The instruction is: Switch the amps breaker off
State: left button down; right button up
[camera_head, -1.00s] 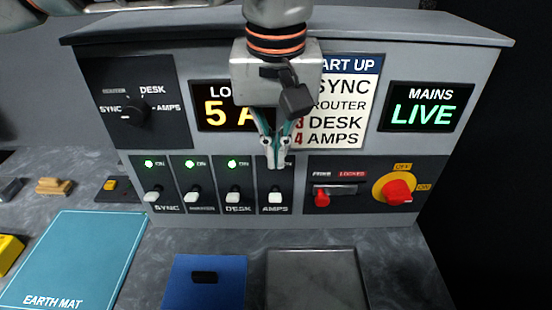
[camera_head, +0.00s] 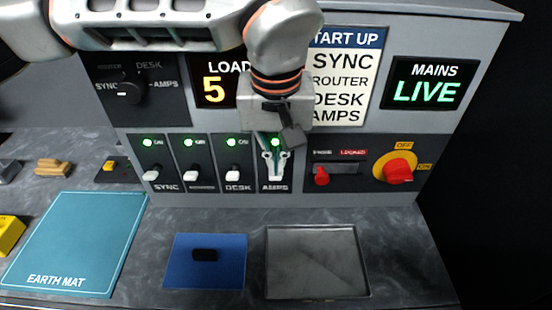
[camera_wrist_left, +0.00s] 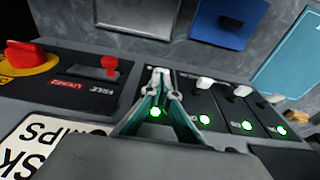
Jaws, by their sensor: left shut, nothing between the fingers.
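The amps breaker (camera_head: 275,177) is the rightmost of the breaker switches on the panel. Its pale lever points down and outward like its neighbours'. Its green lamp (camera_head: 275,142) is lit beside the ON mark. My left gripper (camera_head: 275,156) is shut and empty, with its fingertips at the upper part of the amps lever. In the left wrist view the fingertips (camera_wrist_left: 164,84) lie close over the lever and partly hide it. I cannot tell whether they touch. My right gripper is out of view.
The desk breaker (camera_head: 234,174) stands just left, its lamp lit. A red lever (camera_head: 322,176) and a red rotary switch on yellow (camera_head: 398,169) are to the right. The LIVE display (camera_head: 427,92) is above. A metal tray (camera_head: 317,292) and blue mat (camera_head: 228,272) lie below.

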pick_arm(q)
jog(key=shift+s+f+t+b, duration=0.4)
jog(key=shift+t+b, duration=0.35)
jog(key=shift+t, duration=0.25)
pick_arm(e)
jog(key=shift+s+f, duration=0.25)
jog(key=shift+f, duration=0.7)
pick_arm(q)
jog(key=shift+s+f+t+b, duration=0.45)
jog(key=shift+f+t+b, duration=0.15)
jog(key=shift+t+b, duration=0.45)
jog(key=shift+s+r+p, duration=0.2)
jog(key=shift+r+p, duration=0.2)
jog(key=shift+r, duration=0.25)
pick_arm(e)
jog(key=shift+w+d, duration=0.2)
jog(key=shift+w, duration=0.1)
